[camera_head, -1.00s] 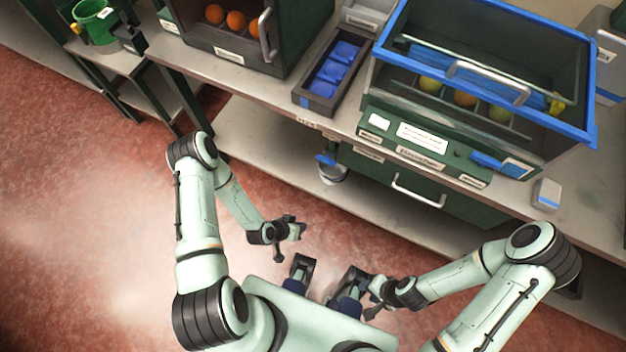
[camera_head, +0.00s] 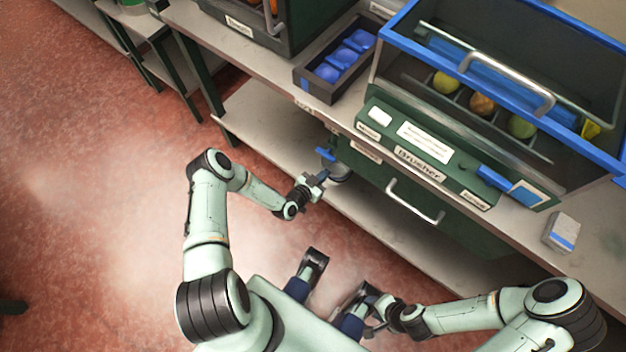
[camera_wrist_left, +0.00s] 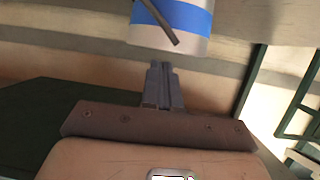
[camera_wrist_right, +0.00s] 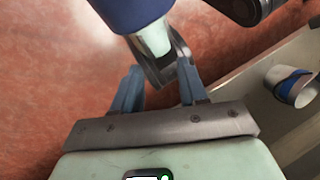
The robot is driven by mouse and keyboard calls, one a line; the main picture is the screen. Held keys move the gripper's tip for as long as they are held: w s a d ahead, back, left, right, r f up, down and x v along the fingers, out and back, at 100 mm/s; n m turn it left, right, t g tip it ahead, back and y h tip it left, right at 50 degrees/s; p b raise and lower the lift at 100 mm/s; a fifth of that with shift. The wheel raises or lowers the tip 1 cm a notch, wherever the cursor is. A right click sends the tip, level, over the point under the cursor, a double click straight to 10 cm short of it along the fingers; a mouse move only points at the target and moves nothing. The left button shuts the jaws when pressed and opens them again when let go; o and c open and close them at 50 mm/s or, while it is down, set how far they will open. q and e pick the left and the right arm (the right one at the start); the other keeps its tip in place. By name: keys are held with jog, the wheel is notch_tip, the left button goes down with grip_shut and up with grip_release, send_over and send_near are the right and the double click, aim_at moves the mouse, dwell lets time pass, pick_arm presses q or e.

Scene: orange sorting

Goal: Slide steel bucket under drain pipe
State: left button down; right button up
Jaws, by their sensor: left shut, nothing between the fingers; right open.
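The steel bucket (camera_head: 340,174) stands on the lower shelf under the green cabinet, partly hidden by my left gripper. It fills the top of the left wrist view as a pale cylinder with a blue band (camera_wrist_left: 185,40) and a dark handle bar. It also shows at the right of the right wrist view (camera_wrist_right: 300,91). A blue lever-like part (camera_head: 325,154) is just above the bucket; the drain pipe itself is not clearly visible. My left gripper (camera_head: 319,180) is shut and empty, pointing at the bucket's side close by; contact cannot be told. My right gripper (camera_wrist_right: 160,76) is open, away from the bucket.
The green drawer with a silver handle (camera_head: 415,203) hangs right of the bucket. The lower shelf (camera_head: 270,135) is bare to the left. On the worktop (camera_head: 215,40) are a dark tray of blue items (camera_head: 318,85) and a blue-rimmed bin (camera_head: 400,40) with fruit.

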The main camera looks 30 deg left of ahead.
pick_arm(q)
jog(key=shift+w+d+f+b, duration=0.1)
jog(key=shift+w+f+b, duration=0.15)
jog(key=shift+f, duration=0.2)
jog(key=shift+w+f+b, duration=0.1)
jog(key=shift+f+b, duration=0.15)
jog(key=shift+f, duration=0.15)
pick_arm(e)
jog(key=shift+w+d+f+t, duration=0.3)
jog(key=shift+w+d+f, duration=0.05)
jog(key=shift+w+f, duration=0.35)
pick_arm(q)
jog(key=s+p, duration=0.1)
jog(key=s, duration=0.2)
jog(key=shift+a, duration=0.2)
pick_arm(e)
jog(key=shift+s+a+r, duration=0.3)
jog(key=shift+s+r, duration=0.3)
jog(key=shift+s, duration=0.05)
pick_arm(q)
jog(key=shift+r, duration=0.1)
